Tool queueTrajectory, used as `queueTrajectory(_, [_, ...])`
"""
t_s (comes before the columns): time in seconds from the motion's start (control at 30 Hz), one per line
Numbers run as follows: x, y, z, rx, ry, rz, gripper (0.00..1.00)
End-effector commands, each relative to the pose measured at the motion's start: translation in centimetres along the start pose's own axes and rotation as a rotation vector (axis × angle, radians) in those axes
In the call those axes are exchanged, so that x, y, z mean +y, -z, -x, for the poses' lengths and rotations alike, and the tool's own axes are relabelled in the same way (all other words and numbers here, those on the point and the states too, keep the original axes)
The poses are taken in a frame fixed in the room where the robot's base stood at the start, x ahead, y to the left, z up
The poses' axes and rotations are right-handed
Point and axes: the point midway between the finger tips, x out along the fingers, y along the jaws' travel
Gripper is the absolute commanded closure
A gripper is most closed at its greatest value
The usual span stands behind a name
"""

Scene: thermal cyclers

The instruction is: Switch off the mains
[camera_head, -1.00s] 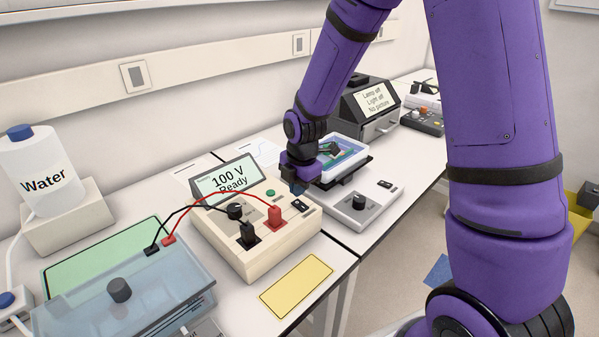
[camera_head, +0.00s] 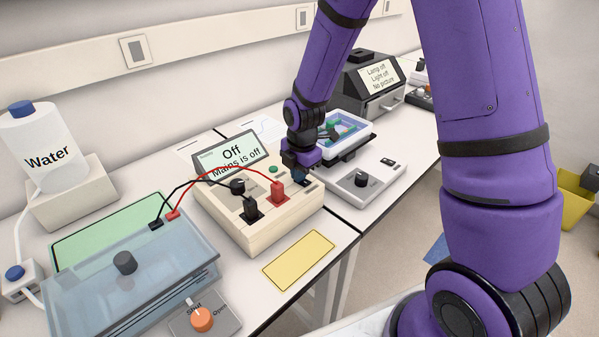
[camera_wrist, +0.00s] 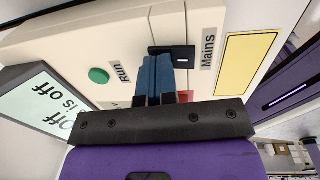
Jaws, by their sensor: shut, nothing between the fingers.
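The beige power supply (camera_head: 262,238) stands on the bench, and its tilted screen (camera_head: 232,154) reads "Off" and "Mains is off". In the wrist view the screen (camera_wrist: 42,102) shows part of the same text. The black mains switch (camera_wrist: 172,52) sits beside the "Mains" label (camera_wrist: 208,48). My gripper (camera_wrist: 154,72) is shut and empty, its blue fingertips at the switch and covering part of it. Whether they touch it I cannot tell. In the head view my gripper (camera_head: 301,180) is over the unit's right rear, hiding the switch.
Black and red leads run from the supply to a clear-lidded tank (camera_head: 130,275). A green button (camera_wrist: 98,76) labelled "Run" is near my fingers. A device with a tray (camera_head: 348,128) stands just right. A yellow card (camera_head: 298,260) lies in front.

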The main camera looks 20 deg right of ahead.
Motion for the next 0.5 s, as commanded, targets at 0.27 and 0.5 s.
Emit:
queueTrajectory(0.27, [-0.6,0.0,0.0,0.002,0.005,-0.001,1.0])
queueTrajectory(0.5, [-1.5,0.0,0.4,0.001,0.005,-0.001,1.0])
